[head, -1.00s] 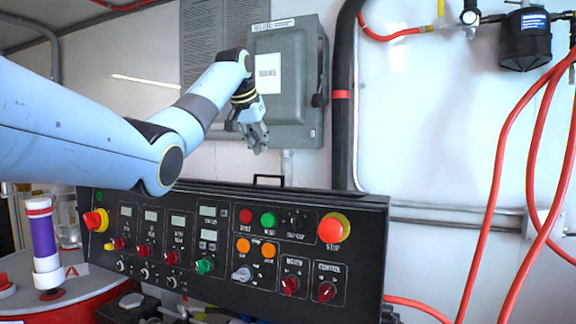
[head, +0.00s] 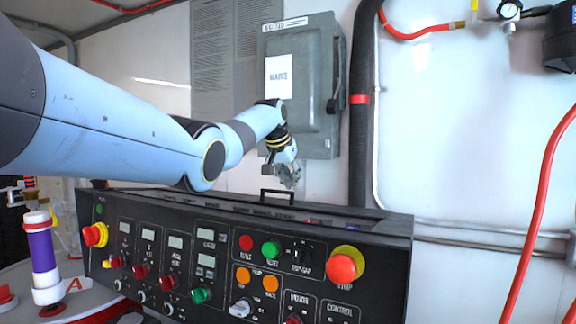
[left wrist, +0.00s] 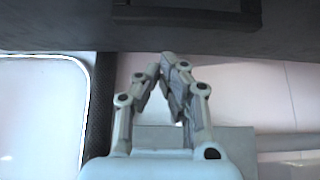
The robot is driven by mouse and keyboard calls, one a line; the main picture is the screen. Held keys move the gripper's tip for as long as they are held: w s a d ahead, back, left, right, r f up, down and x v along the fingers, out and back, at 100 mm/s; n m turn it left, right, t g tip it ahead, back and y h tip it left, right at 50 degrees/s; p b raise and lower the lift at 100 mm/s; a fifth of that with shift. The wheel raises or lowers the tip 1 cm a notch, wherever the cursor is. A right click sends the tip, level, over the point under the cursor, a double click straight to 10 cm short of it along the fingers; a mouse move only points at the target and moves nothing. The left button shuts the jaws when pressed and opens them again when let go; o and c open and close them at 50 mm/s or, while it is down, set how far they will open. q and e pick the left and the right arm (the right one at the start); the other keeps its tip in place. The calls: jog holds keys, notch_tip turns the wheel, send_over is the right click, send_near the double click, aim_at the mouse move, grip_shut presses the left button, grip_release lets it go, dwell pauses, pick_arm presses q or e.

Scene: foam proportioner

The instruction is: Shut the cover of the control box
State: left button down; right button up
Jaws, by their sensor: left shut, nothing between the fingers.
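The black control box (head: 215,300) fills the lower head view, its front panel full of buttons and knobs. A black loop handle (head: 278,193) stands up at its top rear edge. A narrow strip behind the front edge shows small coloured parts; I cannot tell how far the cover is open. My left gripper (head: 289,180) is shut and empty, just above and beside the handle, apparently apart from it. In the left wrist view, its fingertips (left wrist: 167,62) meet near a dark surface (left wrist: 60,25) across the top. My right gripper is not in view.
A grey wall box (head: 305,100) hangs behind my left gripper. A thick black pipe (head: 361,130) runs down beside it. Red hoses (head: 540,220) hang at the right. A purple and white cylinder (head: 42,255) stands at the left. The wall right of the pipe is mostly clear.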

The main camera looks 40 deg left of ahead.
aim_at(286, 204)
pick_arm(q)
jog(key=shift+w+f, duration=0.2)
jog(key=shift+f, duration=0.25)
jog(key=shift+s+d+p, duration=0.15)
jog(key=shift+s+p, duration=0.65)
jog(key=shift+s+d+r+p, duration=0.2)
jog(key=shift+s+p, duration=0.1)
jog(key=shift+s, duration=0.15)
jog(key=shift+s+d+r+p, duration=0.15)
jog(key=shift+s+p, duration=0.1)
jog(key=shift+s, duration=0.2)
jog(key=shift+s+d, duration=0.1)
jog(key=shift+s, duration=0.05)
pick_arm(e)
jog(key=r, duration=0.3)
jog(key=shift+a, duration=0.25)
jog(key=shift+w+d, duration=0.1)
